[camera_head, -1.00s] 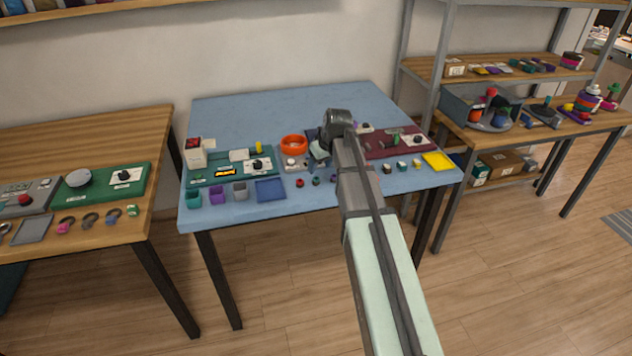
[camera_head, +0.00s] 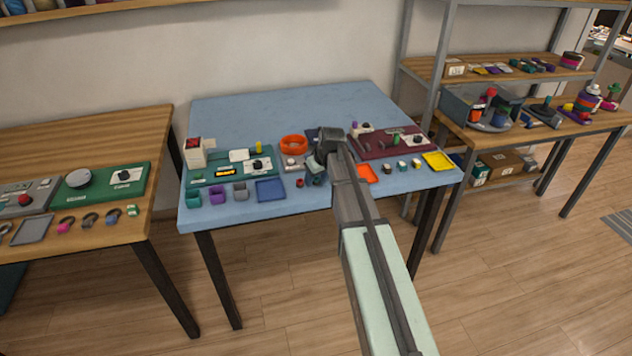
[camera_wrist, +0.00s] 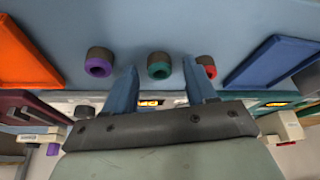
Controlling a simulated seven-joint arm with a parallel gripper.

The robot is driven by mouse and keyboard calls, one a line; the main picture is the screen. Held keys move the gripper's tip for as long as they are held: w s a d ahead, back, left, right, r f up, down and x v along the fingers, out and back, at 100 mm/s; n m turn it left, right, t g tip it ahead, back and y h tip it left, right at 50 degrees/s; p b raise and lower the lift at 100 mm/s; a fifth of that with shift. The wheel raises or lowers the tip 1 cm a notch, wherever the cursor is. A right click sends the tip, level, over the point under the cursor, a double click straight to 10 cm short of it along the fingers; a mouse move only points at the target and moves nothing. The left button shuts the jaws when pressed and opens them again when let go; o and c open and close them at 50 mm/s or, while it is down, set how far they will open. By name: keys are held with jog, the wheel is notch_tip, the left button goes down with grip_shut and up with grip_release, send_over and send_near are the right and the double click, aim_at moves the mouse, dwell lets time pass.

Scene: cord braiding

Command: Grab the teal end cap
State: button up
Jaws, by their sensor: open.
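The teal end cap (camera_wrist: 160,67) is a short ring with a dark body and a teal-green rim, lying on the blue table. In the wrist view it shows between the two blue fingers of my gripper (camera_wrist: 160,64), which are open and hold nothing. I cannot tell how far above the cap the fingertips are. In the head view my gripper (camera_head: 316,180) is low over the front of the table and hides the teal cap.
A purple-rimmed cap (camera_wrist: 99,64) and a red-rimmed cap (camera_wrist: 206,67) flank the teal one, close to the fingers. An orange tray (camera_head: 366,173) and a blue tray (camera_head: 270,190) lie either side. Control panels (camera_head: 232,170) stand behind.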

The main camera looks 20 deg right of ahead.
jog(key=shift+c, duration=0.4)
grip_shut()
jog(key=shift+r, duration=0.1)
